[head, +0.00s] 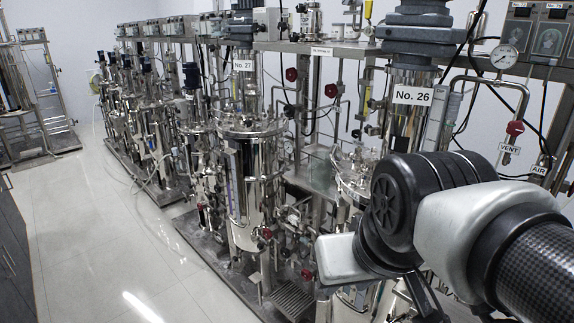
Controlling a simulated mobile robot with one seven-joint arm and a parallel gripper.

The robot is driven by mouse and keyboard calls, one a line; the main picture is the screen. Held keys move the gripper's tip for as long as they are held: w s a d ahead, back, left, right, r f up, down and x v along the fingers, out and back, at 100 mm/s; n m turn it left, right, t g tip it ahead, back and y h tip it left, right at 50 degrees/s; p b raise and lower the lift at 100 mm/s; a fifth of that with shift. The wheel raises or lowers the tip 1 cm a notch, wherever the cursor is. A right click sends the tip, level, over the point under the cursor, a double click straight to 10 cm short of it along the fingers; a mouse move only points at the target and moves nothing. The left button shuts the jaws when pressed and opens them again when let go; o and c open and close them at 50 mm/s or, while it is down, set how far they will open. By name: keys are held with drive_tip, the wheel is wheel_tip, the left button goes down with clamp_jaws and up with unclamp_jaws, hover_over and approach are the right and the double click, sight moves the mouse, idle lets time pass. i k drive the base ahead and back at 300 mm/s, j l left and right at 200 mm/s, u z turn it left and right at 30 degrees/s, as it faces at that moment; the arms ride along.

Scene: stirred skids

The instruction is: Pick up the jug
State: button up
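I cannot make out a jug anywhere in the head view. My arm comes in from the right edge and covers the lower right of the picture, including much of the skid labelled No. 26. My gripper and its fingers cannot be made out, so what they hold or touch does not show.
Steel reactor vessels stand in a row on skids, with No. 27 (250,185) in the middle and No. 26 (412,95) behind my arm. Pipes and red valve handles stick out between them. The pale tiled floor (100,230) at left is clear. A dark cabinet (14,260) edges it.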

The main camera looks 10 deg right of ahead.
sight(321, 167)
drive_tip(key=z, duration=0.6)
drive_tip(key=i+j+z, duration=0.15)
drive_tip(key=z, duration=0.15)
drive_tip(key=i+j+z, duration=0.15)
drive_tip(key=j+z, duration=0.15)
drive_tip(key=i+j+z, duration=0.1)
drive_tip(key=j+z, duration=0.2)
drive_tip(key=i+j+z, duration=0.15)
drive_tip(key=j, duration=0.45)
drive_tip(key=j+z, duration=0.1)
drive_tip(key=j, duration=0.5)
drive_tip(key=i+j, duration=0.1)
drive_tip(key=j, duration=0.45)
drive_tip(key=i+j, duration=0.1)
drive_tip(key=j, duration=0.5)
drive_tip(key=i+j, duration=0.15)
drive_tip(key=j, duration=0.4)
drive_tip(key=z, duration=0.05)
